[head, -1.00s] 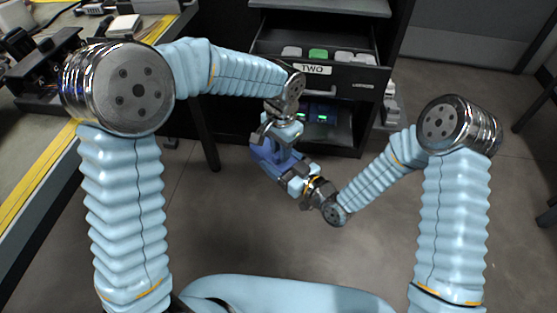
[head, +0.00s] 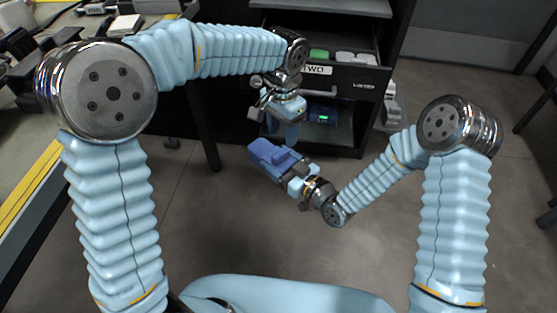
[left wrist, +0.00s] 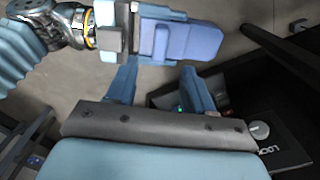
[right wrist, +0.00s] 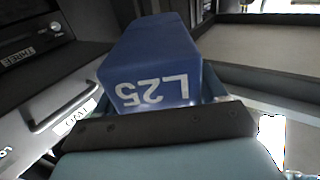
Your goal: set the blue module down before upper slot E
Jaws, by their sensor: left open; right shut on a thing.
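The blue module (head: 273,158) is in my right gripper (head: 292,176), held in the air in front of the cabinet. In the right wrist view the module (right wrist: 152,62) shows the marking L25, upside down, between the fingers. My left gripper (head: 284,120) is open and empty, just above and behind the module, apart from it. In the left wrist view the left fingers (left wrist: 158,85) are spread, and the module (left wrist: 186,42) lies beyond their tips. The slots cannot be made out; a lower shelf (head: 345,120) with a small green light shows below the drawer.
An open drawer labelled TWO (head: 345,75) holds several white items and a green one (head: 319,54). A workbench (head: 22,185) with a yellow strip stands at the left, its leg (head: 207,140) near my left arm. The floor (head: 400,250) in front is clear.

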